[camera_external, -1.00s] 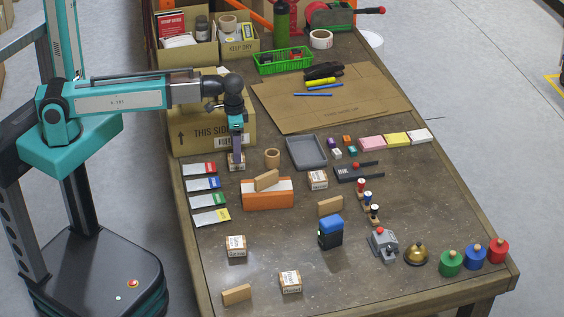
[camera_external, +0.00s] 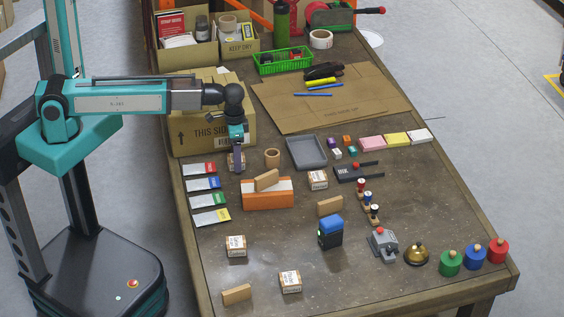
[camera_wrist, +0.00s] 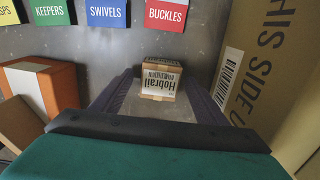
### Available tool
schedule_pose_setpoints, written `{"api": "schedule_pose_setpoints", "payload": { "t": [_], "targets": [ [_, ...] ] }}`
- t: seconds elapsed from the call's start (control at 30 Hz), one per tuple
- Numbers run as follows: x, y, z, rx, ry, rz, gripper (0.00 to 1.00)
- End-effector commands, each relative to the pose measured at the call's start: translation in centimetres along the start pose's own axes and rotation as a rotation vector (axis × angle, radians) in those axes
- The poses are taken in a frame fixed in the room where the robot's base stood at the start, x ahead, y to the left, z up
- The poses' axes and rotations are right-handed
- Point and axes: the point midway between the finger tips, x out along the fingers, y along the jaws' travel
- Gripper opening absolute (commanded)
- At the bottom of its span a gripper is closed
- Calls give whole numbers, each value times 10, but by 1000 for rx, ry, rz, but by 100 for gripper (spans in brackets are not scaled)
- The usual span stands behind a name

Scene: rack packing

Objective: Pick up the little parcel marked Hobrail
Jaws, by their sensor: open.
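The little parcel marked Hobrail (camera_wrist: 159,82) is a small brown box with a white printed label, upside down in the wrist view. It stands on the table between the two open fingers of my gripper (camera_wrist: 162,88), with a gap on each side. In the external view my gripper (camera_external: 237,158) points down over the same parcel (camera_external: 233,166), beside the large carton, and partly hides it. Other small labelled parcels stand at the table's middle (camera_external: 318,180), front left (camera_external: 236,246) and front (camera_external: 290,282); their print is too small to read.
The large carton (camera_external: 190,130) stands close behind my gripper. An orange and white box (camera_external: 268,199) with a wooden block on it is in front. Label cards (camera_external: 203,184) lie to the left, a brown roll (camera_external: 272,158) to the right.

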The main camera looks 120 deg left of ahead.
Motion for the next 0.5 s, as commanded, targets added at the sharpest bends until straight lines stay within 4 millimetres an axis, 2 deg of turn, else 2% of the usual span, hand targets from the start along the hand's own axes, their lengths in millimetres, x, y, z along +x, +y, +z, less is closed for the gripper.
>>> {"api": "schedule_pose_setpoints", "payload": {
  "t": [0.1,0.17,0.37,0.4,0.5],
  "targets": [
    [0,0,0,0,0,0,67],
    [0,0,0,0,0,0,59],
    [0,0,0,0,0,0,25],
    [0,0,0,0,0,0,22],
    [0,0,0,0,0,0,21]
  ]
}}
